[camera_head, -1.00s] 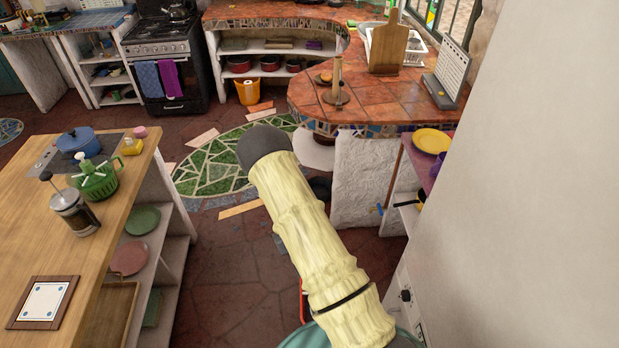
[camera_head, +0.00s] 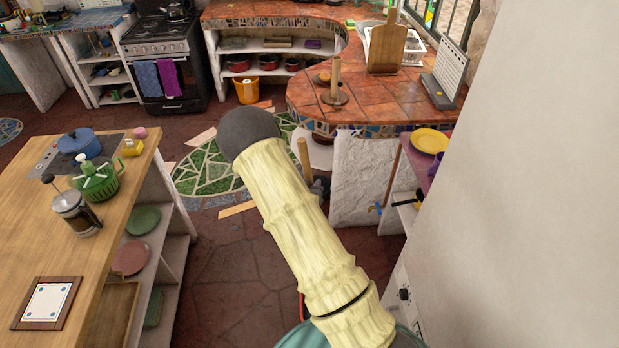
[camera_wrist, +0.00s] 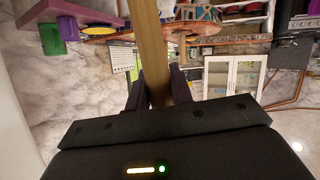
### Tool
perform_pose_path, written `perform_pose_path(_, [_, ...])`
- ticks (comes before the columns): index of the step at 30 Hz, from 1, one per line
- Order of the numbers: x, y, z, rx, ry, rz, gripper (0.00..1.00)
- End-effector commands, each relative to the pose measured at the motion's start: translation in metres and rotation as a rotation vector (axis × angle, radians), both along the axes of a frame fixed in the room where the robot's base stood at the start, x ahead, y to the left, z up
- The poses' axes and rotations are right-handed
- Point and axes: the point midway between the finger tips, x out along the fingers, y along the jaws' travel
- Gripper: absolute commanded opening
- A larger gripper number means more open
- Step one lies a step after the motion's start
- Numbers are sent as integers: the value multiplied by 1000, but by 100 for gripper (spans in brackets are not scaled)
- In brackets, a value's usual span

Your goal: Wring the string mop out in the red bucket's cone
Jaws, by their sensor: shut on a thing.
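My gripper (camera_wrist: 158,88) is shut on a pale wooden pole, the mop handle (camera_wrist: 152,45), which runs up through the wrist view between the dark fingers. In the head view the handle's upper end (camera_head: 304,160) shows just right of my arm, nearly upright. My arm hides most of the handle and my gripper there. The mop's strings are not visible in either view. A thin red edge (camera_head: 301,305) shows low beside my arm; it may be the red bucket, but the rest of it and its cone are hidden.
A wooden island (camera_head: 90,250) stands at the left, with a French press (camera_head: 75,212) near its edge. A tiled counter (camera_head: 350,110) stands ahead right. A white wall (camera_head: 540,200) is close on the right. Open stone floor (camera_head: 235,270) lies between.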

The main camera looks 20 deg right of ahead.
Motion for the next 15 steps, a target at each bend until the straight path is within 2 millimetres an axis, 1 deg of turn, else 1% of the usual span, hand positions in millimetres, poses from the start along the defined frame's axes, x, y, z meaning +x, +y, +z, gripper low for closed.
perform_pose_path(1, [3, 0, 5, -1, -6, -27, 0])
perform_pose_path(6, [6, -1, 13, 5, -11, -124, 0])
perform_pose_path(15, [9, 1, 19, 9, -13, -219, 0])
